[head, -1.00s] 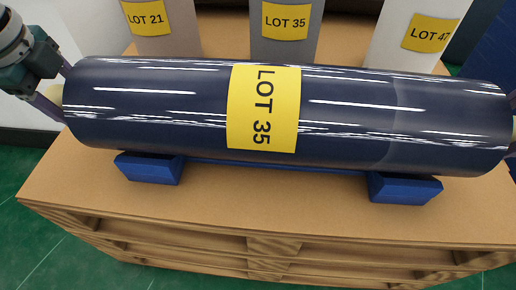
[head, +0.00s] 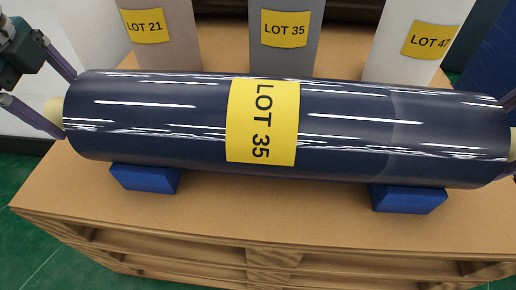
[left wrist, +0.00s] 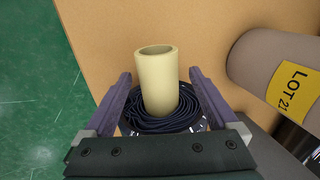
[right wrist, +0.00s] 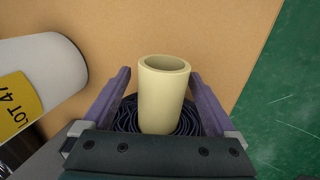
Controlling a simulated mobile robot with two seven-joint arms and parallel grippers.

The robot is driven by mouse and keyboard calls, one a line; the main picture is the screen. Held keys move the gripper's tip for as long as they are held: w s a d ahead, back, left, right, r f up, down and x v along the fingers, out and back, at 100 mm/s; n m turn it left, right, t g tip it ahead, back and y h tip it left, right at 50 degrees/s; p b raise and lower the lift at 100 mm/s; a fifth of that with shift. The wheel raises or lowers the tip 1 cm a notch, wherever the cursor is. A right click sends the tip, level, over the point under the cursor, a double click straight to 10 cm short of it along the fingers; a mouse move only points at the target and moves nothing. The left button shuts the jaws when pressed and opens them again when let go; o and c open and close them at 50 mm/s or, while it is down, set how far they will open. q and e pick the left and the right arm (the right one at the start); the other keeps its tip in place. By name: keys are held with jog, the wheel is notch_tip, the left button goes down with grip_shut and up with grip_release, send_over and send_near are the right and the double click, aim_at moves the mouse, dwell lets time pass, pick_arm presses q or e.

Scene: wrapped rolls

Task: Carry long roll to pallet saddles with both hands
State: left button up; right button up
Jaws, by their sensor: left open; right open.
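The long dark blue roll (head: 345,125) with a yellow LOT 35 label lies across two blue saddles, the left one (head: 145,179) and the right one (head: 409,199), on the wooden pallet (head: 275,215). A cream core sticks out of each end. My left gripper (head: 68,108) is open, its fingers apart on either side of the left core (left wrist: 158,80). My right gripper (head: 512,135) is partly cut off at the right edge of the head view. In the right wrist view its open fingers stand either side of the right core (right wrist: 163,95), with visible gaps.
Upright rolls labelled LOT 21 (head: 167,50), LOT 35 (head: 306,50) and LOT 47 (head: 382,60) stand behind the long roll. Green floor (head: 30,260) lies beside the pallet. The pallet top in front of the saddles is clear.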

pick_arm(q)
jog(key=v, duration=0.9)
pick_arm(e)
jog(key=v, duration=1.2)
